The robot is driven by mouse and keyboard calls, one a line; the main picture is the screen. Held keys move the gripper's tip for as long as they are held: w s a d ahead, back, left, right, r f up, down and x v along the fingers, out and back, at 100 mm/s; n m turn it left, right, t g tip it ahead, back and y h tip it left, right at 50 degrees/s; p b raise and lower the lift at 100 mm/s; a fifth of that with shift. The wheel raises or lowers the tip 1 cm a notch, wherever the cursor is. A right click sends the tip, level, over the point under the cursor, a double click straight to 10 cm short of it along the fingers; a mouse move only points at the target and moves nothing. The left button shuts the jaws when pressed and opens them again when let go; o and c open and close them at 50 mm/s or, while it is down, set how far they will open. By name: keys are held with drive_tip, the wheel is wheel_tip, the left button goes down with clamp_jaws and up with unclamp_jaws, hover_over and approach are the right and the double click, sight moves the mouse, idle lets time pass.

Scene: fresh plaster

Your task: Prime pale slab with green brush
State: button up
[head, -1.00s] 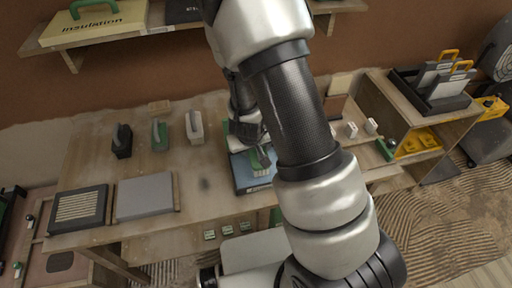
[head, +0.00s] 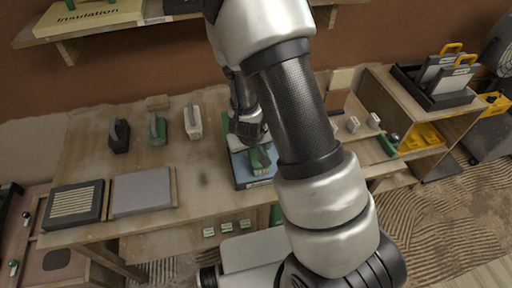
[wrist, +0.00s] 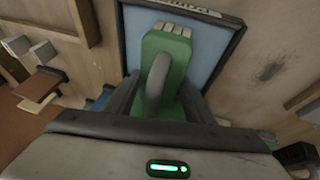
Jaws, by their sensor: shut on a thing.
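The green brush (wrist: 168,62), with a grey loop handle and pale bristles, is between the fingers of my gripper (wrist: 157,98). My gripper (head: 252,140) is shut on it. The brush is over the blue tray (head: 240,172), also seen in the wrist view (wrist: 213,40); I cannot tell whether the bristles touch the tray. The pale slab (head: 141,193) lies flat at the left front of the bench, with a bare grey face. My arm hides part of the tray's right side.
A dark-framed ribbed slab (head: 75,205) lies left of the pale slab. A black-handled tool (head: 119,136), a green-based tool (head: 158,130) and a white tool (head: 193,121) stand behind. A shelf (head: 90,22) hangs above. Bench between tray and pale slab is clear.

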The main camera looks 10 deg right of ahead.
drive_tip(key=shift+f+b, duration=0.4)
drive_tip(key=shift+f, duration=0.1)
idle(1.2)
drive_tip(key=shift+r, duration=0.1)
wheel_tip(320, 180, up, 7)
drive_tip(key=p, duration=0.6)
drive_tip(key=shift+p, duration=0.4)
drive_tip(key=shift+s+a, duration=0.1)
drive_tip(key=shift+s, duration=0.05)
idle(0.4)
